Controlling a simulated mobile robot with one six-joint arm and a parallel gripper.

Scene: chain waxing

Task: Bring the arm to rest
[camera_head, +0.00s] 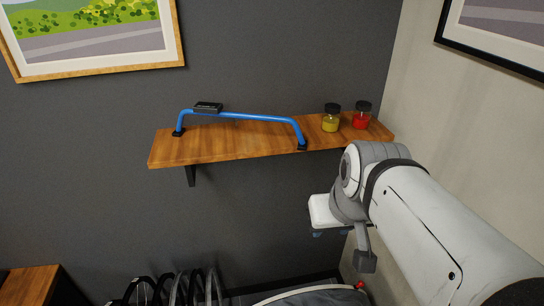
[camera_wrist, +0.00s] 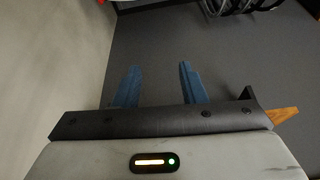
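My arm reaches in from the lower right of the head view, in front of the right part of the wall. My gripper (camera_head: 330,234) hangs below the right end of the wooden shelf, its blue fingertips partly hidden by its white body and the arm. In the wrist view my gripper (camera_wrist: 158,72) shows two blue fingers spread apart with nothing between them.
The shelf (camera_head: 227,147) carries a blue bar stand (camera_head: 250,116) with a black device (camera_head: 208,107), a yellow jar (camera_head: 331,118) and a red jar (camera_head: 361,115). Bicycle wheels (camera_head: 172,290) stand below. A wooden surface (camera_head: 28,285) is at lower left. A pale wall rises on the right.

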